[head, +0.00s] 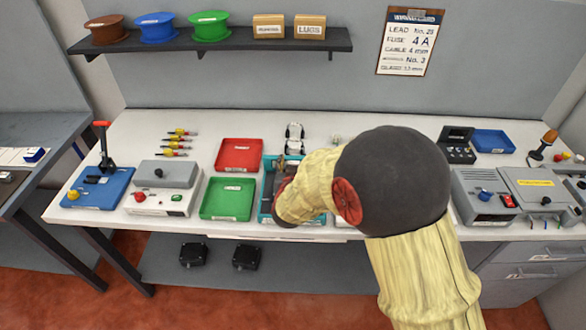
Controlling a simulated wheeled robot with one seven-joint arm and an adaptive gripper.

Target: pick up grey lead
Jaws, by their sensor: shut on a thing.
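My gripper (283,173) is down at the teal tray (264,206) on the workbench, mostly covered by my own arm. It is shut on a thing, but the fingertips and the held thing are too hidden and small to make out. The teal tray shows only its left part and rim, with dark contents inside. I cannot pick out a grey lead with certainty; it may be hidden behind my wrist. Several leads with yellow and red ends (178,142) lie at the left of the bench.
A red tray (239,155) and a green tray (228,198) stand just left of the teal tray. A white device (294,138) stands behind it. A grey box with knobs (165,188) and a blue lever press (97,190) are further left. Grey units (485,195) stand right.

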